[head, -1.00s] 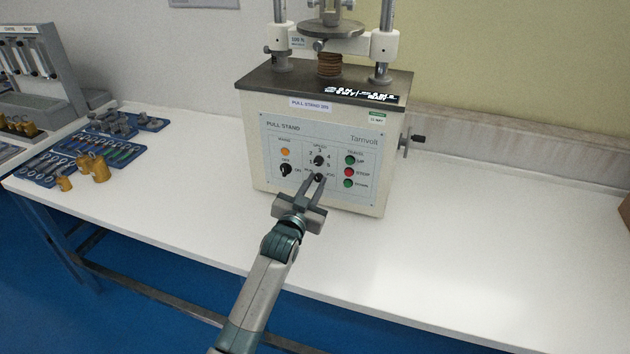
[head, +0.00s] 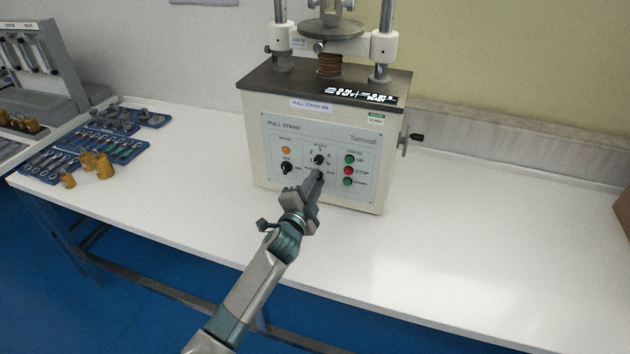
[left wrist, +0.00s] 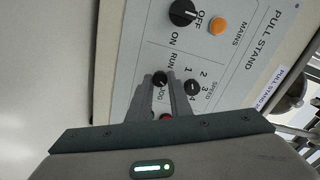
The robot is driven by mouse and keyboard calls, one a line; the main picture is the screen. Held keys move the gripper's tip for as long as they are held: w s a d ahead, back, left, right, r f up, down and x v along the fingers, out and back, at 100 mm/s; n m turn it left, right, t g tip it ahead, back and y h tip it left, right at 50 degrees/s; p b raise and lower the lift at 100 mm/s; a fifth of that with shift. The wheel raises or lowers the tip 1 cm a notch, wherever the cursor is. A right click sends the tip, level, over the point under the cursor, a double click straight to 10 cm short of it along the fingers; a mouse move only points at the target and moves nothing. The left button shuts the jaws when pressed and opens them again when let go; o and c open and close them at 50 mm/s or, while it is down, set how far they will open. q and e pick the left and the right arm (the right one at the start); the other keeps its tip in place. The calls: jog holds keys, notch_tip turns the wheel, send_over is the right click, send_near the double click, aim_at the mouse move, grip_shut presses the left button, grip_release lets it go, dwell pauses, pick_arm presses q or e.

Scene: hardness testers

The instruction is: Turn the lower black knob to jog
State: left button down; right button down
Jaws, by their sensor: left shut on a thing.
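The pull stand (head: 325,150) is a cream machine with a grey control panel facing me. Its lower black knob (left wrist: 160,78) sits between the RUN and JOG labels, below the speed knob (head: 319,159). My left gripper (head: 317,178) reaches the panel from below and is shut on the lower black knob. In the left wrist view the two fingers (left wrist: 163,86) close around the knob, beside the speed knob (left wrist: 192,87). The fingers hide much of the knob, and I cannot tell where its pointer stands. My right gripper is not in view.
The mains knob (head: 286,168) and orange lamp (head: 286,150) are left of the fingers. Green and red travel buttons (head: 348,171) are to the right. Blue trays (head: 85,152) and brass weights (head: 103,165) lie at the left. The white table (head: 450,240) is clear at the right.

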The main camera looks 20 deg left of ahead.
pick_arm(q)
jog(key=shift+m, duration=1.3)
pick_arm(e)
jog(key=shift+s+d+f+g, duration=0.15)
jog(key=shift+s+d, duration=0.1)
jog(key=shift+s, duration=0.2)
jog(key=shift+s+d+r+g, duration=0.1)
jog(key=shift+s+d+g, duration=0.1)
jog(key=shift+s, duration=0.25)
pick_arm(q)
jog(key=c, duration=1.6)
grip_release()
jog(key=shift+s, duration=0.15)
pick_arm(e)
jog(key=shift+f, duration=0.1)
